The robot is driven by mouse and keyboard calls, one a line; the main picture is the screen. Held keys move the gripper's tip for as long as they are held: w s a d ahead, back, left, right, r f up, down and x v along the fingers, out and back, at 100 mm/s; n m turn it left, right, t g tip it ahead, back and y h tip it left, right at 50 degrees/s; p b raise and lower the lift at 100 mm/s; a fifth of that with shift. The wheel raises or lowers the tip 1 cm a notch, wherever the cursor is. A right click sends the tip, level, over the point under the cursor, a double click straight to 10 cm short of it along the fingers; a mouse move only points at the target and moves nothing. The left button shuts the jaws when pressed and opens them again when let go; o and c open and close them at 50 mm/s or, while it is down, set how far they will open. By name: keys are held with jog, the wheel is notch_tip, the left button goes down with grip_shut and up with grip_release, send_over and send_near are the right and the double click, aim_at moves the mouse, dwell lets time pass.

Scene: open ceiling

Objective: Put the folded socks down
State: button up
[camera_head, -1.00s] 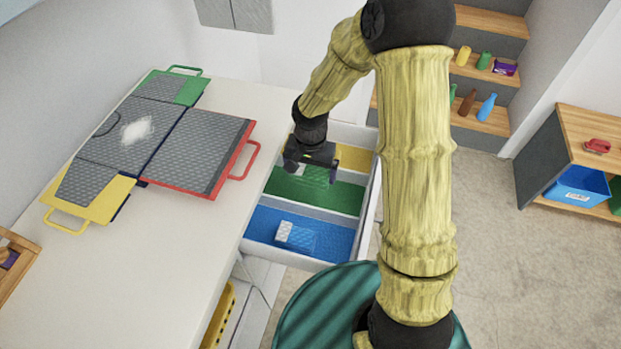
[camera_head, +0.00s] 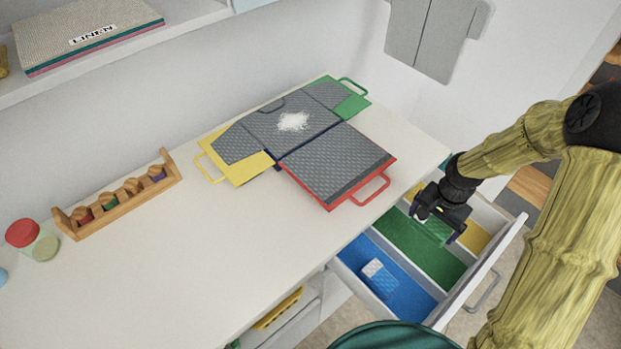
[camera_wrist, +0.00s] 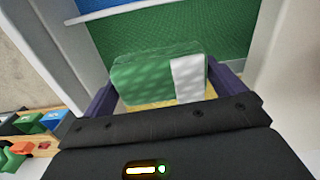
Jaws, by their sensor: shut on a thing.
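The folded socks are a green bundle with a white band (camera_wrist: 150,78). My gripper (camera_head: 438,228) is shut on them, with its purple fingers on both sides of the bundle in the wrist view. In the head view the gripper hangs at the open drawer (camera_head: 491,270), over its green compartment (camera_head: 442,263). The socks show only partly there, below the gripper. I cannot tell whether they touch the green floor. A folded blue pair with a white band (camera_head: 378,274) lies in the blue compartment (camera_head: 415,297).
The drawer's yellow compartment (camera_head: 474,238) is at the far end. Beside the drawer is the white table (camera_head: 240,225) with a grey folding board (camera_head: 335,160) on it. A wooden rack (camera_head: 115,198) and a red-lidded jar (camera_head: 35,242) stand at the left.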

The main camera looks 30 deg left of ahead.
jog(key=w+d+r+n+p, duration=0.1)
jog(key=d+r+n+p, duration=0.2)
jog(key=p, duration=1.4)
jog(key=d+r, duration=0.4)
jog(key=d, duration=0.1)
jog(key=shift+w+d+n, duration=0.2)
jog(key=shift+w+n, duration=0.2)
